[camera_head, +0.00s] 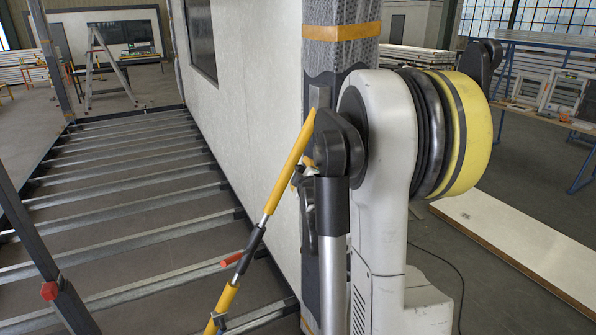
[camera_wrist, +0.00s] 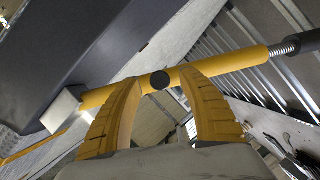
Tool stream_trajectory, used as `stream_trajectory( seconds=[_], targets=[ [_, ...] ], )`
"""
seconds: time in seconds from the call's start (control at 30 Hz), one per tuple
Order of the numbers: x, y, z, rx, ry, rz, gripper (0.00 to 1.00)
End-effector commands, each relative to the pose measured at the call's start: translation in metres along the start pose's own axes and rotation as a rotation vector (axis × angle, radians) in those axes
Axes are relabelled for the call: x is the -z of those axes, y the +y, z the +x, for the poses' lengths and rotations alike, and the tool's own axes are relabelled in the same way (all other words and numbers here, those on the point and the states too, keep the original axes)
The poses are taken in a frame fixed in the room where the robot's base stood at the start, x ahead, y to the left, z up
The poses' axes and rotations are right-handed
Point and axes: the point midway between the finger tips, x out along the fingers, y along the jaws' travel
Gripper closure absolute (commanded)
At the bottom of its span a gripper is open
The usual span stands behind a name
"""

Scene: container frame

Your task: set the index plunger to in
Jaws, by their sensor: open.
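A slanted yellow tubular brace (camera_head: 288,165) runs from a bracket on the wall edge down toward the floor frame. In the wrist view its yellow tube (camera_wrist: 235,60) crosses behind my fingertips. A dark round knob (camera_wrist: 160,80), which looks like the index plunger, faces the camera on the tube. My gripper (camera_wrist: 161,82) is open, with one ribbed yellow finger on each side of the knob. I cannot tell whether either finger touches it, or how far the plunger stands out. In the head view my arm hides most of the gripper, and I cannot make out the plunger.
A red handle (camera_head: 232,258) sticks out beside the brace's dark collar. A white wall panel (camera_head: 245,110) stands close behind the brace. A floor frame of steel joists (camera_head: 120,205) lies to the left. A pale board (camera_head: 520,245) lies on the floor at right.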

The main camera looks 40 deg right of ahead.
Motion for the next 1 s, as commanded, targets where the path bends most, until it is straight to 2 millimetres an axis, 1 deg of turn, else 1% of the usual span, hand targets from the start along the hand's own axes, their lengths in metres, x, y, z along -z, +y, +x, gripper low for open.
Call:
stream_trajectory(
  seconds=[0.03, 0.1, 0.2, 0.47, 0.5, 0.57, 0.6, 0.67, 0.9, 1.0],
  targets=[
    [0.0, 0.0, 0.007, 0.0, 0.0, 0.0, 0.51],
    [0.0, 0.0, 0.014, 0.0, 0.0, 0.0, 0.51],
    [0.0, 0.0, 0.02, 0.001, 0.0, 0.0, 0.51],
    [0.0, 0.0, 0.022, 0.001, 0.0, 0.001, 0.51],
    [0.0, 0.0, 0.022, 0.001, 0.0, 0.001, 0.52],
    [0.0, 0.0, 0.022, 0.001, 0.0, 0.001, 0.71],
    [0.001, 0.0, 0.022, 0.001, 0.0, 0.001, 0.83],
    [0.001, 0.0, 0.022, 0.001, 0.0, 0.001, 1.0],
    [0.001, 0.0, 0.022, 0.001, 0.0, 0.001, 1.0],
    [0.003, -0.001, 0.029, 0.001, 0.001, 0.002, 1.0]
  ],
)
